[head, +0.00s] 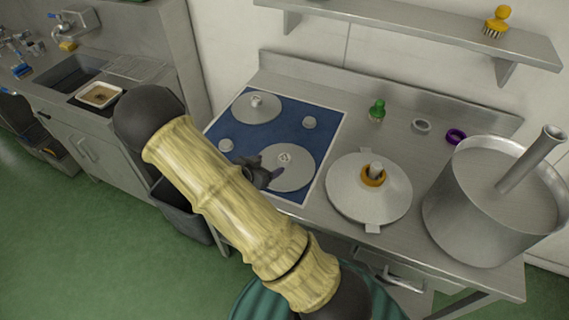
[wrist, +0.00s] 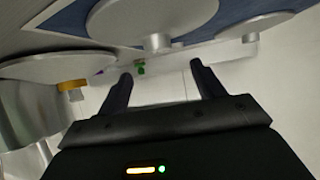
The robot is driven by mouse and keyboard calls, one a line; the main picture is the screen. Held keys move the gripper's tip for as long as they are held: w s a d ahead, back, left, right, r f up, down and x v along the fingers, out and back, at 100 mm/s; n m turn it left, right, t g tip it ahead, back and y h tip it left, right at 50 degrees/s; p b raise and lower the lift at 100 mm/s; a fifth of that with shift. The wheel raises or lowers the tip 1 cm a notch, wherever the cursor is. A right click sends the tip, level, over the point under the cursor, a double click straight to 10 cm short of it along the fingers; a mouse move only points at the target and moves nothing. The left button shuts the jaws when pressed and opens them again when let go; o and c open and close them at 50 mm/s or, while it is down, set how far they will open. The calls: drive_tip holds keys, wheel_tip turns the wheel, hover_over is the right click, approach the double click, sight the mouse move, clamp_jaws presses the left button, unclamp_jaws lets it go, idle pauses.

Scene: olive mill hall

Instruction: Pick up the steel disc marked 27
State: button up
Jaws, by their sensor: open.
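Steel discs with centre knobs lie on a blue mat (head: 262,142); no number is legible, so I cannot tell which is marked 27. One large disc (head: 292,180) is at the mat's near right, and another large disc (head: 245,112) at its far left. My gripper (head: 268,178) is at the left edge of the near disc, partly hidden by my arm; whether it touches is unclear. In the wrist view my gripper (wrist: 160,85) is open with nothing between its fingers. A large disc (wrist: 135,18) with a knob shows above the fingers there.
Two small pieces (head: 309,123) (head: 226,145) sit on the mat. Right of it are a round plate with a yellow ring (head: 345,195) and a large pot (head: 470,225). A green item (head: 377,109), grey ring (head: 421,126) and purple ring (head: 456,136) stand behind. A shelf (head: 420,30) overhangs.

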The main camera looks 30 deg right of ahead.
sight(284, 158)
drive_tip(key=x, duration=0.3)
drive_tip(key=shift+w+d+f, duration=0.15)
drive_tip(key=shift+d, duration=0.2)
drive_tip(key=shift+p+x, duration=1.1)
drive_tip(key=shift+x, duration=1.45)
drive_tip(key=c, duration=1.4)
